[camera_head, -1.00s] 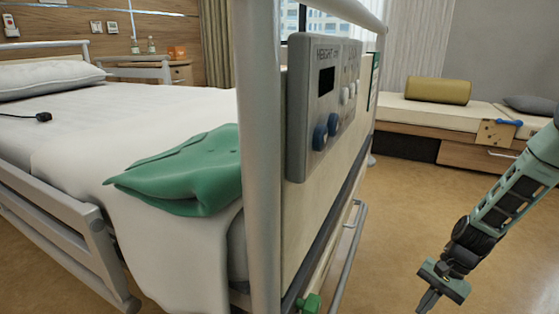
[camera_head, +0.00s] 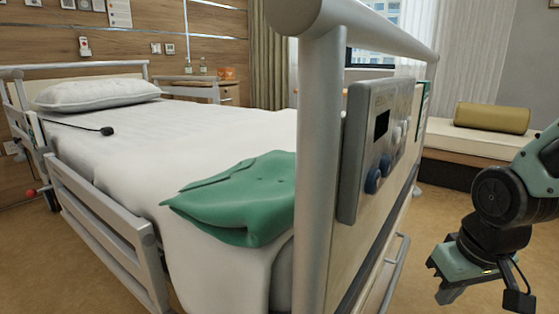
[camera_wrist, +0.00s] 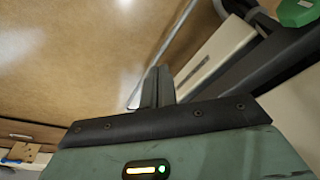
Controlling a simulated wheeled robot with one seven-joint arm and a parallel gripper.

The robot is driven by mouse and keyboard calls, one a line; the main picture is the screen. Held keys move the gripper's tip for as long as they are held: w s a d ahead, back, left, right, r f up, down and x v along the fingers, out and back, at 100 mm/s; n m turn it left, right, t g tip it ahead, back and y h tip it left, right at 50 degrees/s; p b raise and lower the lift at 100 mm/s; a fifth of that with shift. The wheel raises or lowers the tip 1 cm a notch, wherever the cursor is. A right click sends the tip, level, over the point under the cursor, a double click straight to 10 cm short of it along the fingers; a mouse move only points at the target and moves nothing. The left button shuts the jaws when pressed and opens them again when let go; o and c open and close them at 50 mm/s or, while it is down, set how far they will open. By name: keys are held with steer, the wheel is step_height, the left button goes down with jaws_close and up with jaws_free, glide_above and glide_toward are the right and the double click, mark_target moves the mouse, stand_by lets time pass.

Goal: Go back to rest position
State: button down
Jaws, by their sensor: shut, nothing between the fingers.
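My gripper (camera_wrist: 156,88) shows in the wrist view with its two fingers together and nothing between them. Floor and pale panels lie beyond the fingertips. In the head view my green and black arm hangs at the right, to the right of the bed's foot end and apart from it. The gripper's body shows there at the lower right, but its fingertips cannot be made out.
The bed's grey foot rail (camera_head: 318,170) and control panel (camera_head: 378,150) stand close on the left of my arm. A green folded cloth (camera_head: 240,200) lies on the white mattress (camera_head: 190,130). A bench with an olive bolster (camera_head: 492,117) stands at the back right. Open floor (camera_head: 440,215) lies between.

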steer(key=s+a+r+n+g+p, duration=0.2)
steer(key=s+a+r+n+p, duration=0.4)
steer(key=s+a+r+p, duration=0.7)
step_height(320, 180, up, 38)
steer(key=a+p, duration=0.1)
steer(key=p, duration=3.3)
steer(key=shift+w+a+p, duration=0.35)
steer(key=shift+p, duration=0.05)
